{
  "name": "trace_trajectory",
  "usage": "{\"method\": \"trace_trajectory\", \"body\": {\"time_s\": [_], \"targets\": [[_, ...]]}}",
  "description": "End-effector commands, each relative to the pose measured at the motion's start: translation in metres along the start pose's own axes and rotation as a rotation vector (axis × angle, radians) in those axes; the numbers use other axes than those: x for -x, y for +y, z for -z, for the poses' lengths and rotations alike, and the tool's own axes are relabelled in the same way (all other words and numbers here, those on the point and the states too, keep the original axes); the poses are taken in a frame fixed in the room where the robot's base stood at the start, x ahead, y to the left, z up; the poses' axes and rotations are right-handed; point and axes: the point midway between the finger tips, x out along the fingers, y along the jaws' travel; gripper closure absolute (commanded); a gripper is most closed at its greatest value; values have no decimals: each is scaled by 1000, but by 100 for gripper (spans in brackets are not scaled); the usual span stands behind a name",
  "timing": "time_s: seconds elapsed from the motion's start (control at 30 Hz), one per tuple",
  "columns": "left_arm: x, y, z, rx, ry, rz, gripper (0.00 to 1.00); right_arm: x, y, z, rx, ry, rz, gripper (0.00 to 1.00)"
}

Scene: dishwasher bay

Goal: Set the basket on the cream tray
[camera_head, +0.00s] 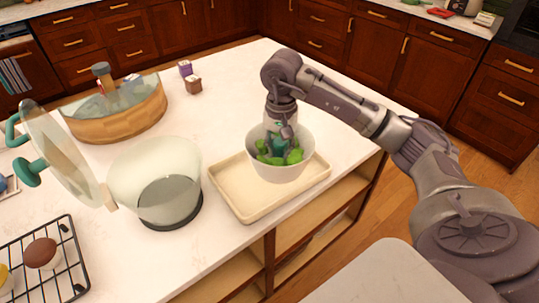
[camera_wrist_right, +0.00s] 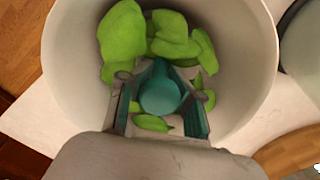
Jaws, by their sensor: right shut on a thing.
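The basket (camera_head: 280,171) is a white, round, bowl-like container with green leaves inside. It is upright over the cream tray (camera_head: 226,196), a shallow rectangular tray near the counter's right edge. The basket hides part of the tray, and I cannot tell whether its base touches it. My right gripper (camera_head: 280,130) reaches down into the basket and is shut on its teal central knob. In the right wrist view, the knob (camera_wrist_right: 160,94) sits between the fingers, with the leaves around it inside the basket (camera_wrist_right: 250,60). My left gripper is not in view.
A translucent bowl (camera_head: 130,172) with a dark base stands left of the tray. A clear lid with teal knobs (camera_head: 58,150) is tilted beside it. A wooden-sided basin (camera_head: 118,126), small boxes (camera_head: 193,86) and a wire rack (camera_head: 70,243) share the counter. The counter behind the tray is clear.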

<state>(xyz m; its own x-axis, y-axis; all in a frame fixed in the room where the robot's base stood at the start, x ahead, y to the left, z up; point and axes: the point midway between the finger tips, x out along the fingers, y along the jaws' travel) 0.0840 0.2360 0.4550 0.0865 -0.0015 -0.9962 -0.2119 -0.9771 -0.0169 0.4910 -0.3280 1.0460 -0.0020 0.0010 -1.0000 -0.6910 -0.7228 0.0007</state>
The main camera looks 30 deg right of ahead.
Motion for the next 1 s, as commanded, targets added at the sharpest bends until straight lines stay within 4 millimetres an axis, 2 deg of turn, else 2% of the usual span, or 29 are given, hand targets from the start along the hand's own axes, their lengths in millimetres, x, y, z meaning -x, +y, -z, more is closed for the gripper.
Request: {"method": "trace_trajectory", "body": {"time_s": [0.1, 0.23, 0.37, 0.6, 1.0], "targets": [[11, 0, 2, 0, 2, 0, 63, -10, -18, 13, -2, -4, 1, 100], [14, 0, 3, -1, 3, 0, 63, -20, -28, 22, -2, 0, 0, 100], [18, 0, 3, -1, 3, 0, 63, -30, -30, 24, -1, -3, -2, 100], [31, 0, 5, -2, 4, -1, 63, -60, -29, 24, -1, -1, -1, 100], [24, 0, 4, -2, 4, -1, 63, -68, -29, 24, -1, 2, 0, 100]]}}
